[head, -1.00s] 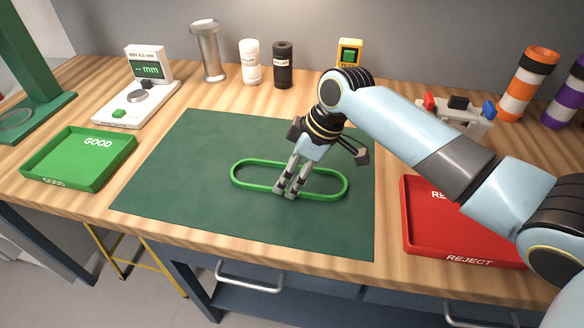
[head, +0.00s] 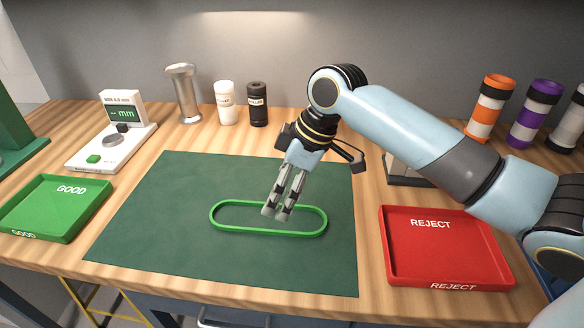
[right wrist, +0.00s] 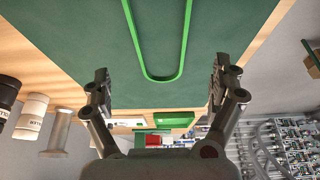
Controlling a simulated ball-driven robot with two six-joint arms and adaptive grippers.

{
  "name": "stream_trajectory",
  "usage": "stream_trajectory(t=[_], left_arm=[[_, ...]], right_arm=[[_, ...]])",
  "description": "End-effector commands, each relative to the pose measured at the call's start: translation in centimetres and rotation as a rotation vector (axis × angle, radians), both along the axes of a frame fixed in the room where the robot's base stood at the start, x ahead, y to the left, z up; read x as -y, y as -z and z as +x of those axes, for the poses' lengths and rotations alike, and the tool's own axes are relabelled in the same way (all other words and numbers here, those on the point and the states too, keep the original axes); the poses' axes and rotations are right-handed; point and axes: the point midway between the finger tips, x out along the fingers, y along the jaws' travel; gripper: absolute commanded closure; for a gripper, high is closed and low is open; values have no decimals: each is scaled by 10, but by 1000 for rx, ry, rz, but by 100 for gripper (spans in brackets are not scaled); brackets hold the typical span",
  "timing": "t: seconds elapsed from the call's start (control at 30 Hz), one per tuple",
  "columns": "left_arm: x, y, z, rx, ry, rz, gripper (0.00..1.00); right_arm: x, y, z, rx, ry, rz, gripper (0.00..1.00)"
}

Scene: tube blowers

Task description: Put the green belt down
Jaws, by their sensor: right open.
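The green belt (head: 240,229), a long oval loop, lies flat on the dark green mat (head: 150,225) in the head view. In the right wrist view the belt (right wrist: 160,78) shows its rounded end between the fingers, apart from both. My right gripper (head: 278,212) is above the far side of the belt, with its fingertips over the loop in the head view. My left gripper is not in view.
A green GOOD tray (head: 60,208) is at the left and a red REJECT tray (head: 445,250) at the right. A gauge (head: 112,140), a metal cylinder (head: 184,95), and white (head: 226,103) and black (head: 257,105) bottles stand behind. The mat around the belt is clear.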

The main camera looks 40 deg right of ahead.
Motion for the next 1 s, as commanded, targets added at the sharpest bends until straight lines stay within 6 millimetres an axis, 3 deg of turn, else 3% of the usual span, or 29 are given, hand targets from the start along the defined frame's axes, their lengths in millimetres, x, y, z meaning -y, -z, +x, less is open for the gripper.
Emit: stream_trajectory(t=[0.13,0.33,1.0], left_arm=[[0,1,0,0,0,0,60],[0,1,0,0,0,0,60],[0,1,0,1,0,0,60]], right_arm=[[10,-29,-10,1,-3,-6,6],[15,-51,-17,0,-1,-2,6],[15,-55,-18,-2,1,0,6]])
